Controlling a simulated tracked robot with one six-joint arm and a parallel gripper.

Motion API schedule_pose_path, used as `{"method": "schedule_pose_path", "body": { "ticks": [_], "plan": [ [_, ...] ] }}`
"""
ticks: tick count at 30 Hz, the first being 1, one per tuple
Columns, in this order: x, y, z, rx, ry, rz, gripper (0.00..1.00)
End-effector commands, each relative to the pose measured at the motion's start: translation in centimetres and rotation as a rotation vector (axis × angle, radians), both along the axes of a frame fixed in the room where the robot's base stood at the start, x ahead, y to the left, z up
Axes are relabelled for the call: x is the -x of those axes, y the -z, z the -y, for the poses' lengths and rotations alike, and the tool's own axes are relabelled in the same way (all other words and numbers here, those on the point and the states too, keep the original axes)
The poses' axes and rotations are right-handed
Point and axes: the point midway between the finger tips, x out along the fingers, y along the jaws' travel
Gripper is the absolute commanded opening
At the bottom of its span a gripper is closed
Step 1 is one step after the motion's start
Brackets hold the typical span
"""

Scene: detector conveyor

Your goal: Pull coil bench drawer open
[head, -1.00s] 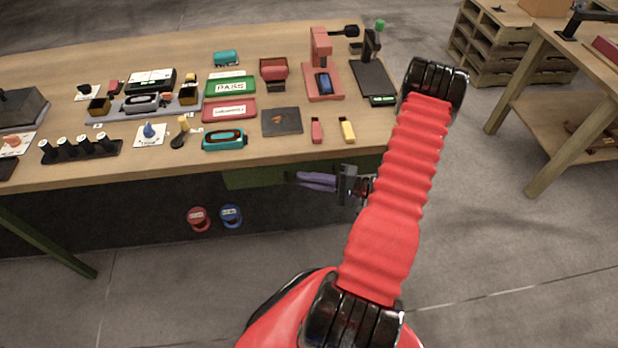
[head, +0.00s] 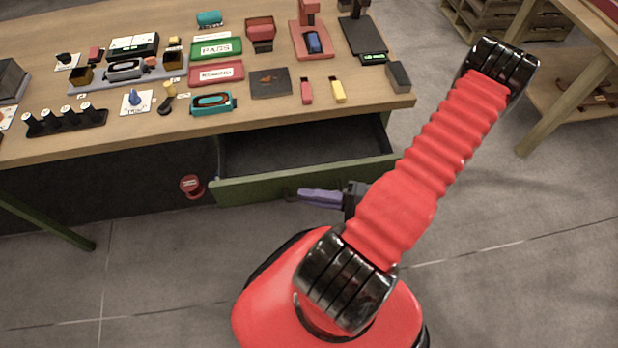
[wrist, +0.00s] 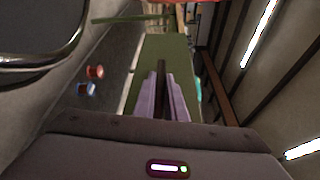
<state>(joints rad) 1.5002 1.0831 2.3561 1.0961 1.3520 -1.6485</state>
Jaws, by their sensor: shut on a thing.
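The coil bench drawer (head: 240,190) is a green-fronted drawer under the wooden bench top. It stands well out from the bench, and its dark interior shows empty where visible in the head view. My gripper (head: 308,193), with purple fingers, is at the middle of the drawer front, shut on the dark drawer handle (head: 291,195). In the wrist view my gripper (wrist: 164,90) points at the green drawer front (wrist: 160,48), its fingers closed around the dark handle bar. The fingers hide part of the handle.
The wooden bench (head: 130,135) carries detectors, trays and small parts. A red spool (head: 191,186) is below it, left of the drawer; the wrist view also shows a blue spool (wrist: 87,89). A second table (head: 560,70) stands at the right. The floor in front is open.

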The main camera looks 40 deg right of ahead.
Motion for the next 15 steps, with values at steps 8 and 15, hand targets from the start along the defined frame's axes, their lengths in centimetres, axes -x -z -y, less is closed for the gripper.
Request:
{"method": "schedule_pose_path", "body": {
  "ticks": [8, 15],
  "plan": [
    [3.5, 0.1, -2.8, -0.009, -0.002, -0.007, 0.00],
    [5.3, 0.1, -3.9, -0.006, -0.004, -0.006, 0.00]
  ]
}}
